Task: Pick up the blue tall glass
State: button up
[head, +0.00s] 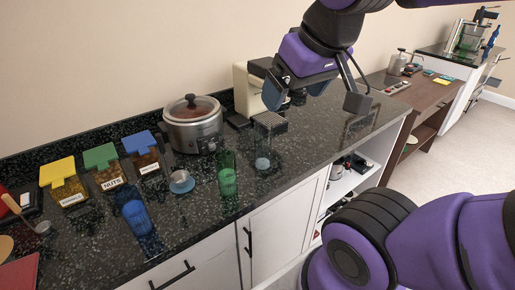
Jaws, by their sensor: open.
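The blue tall glass (136,216) stands on the dark speckled counter (185,228) at the left, near its front edge. A green tall glass (228,180) stands to its right, close to the same edge. My gripper (314,100) is open and empty, raised over the right part of the counter, well right of the blue glass and farther back. Nothing covers the blue glass in the head view.
Snack jars with yellow (57,171), green (100,156) and blue (138,142) lids stand behind the blue glass. A small blue-grey cup on a saucer (181,182), slow cooker (192,124), clear glass (263,162) and coffee machine (247,89) stand further right. A ladle (43,226) lies left.

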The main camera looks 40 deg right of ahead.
aim_at(128, 198)
jog(key=j+u, duration=1.1)
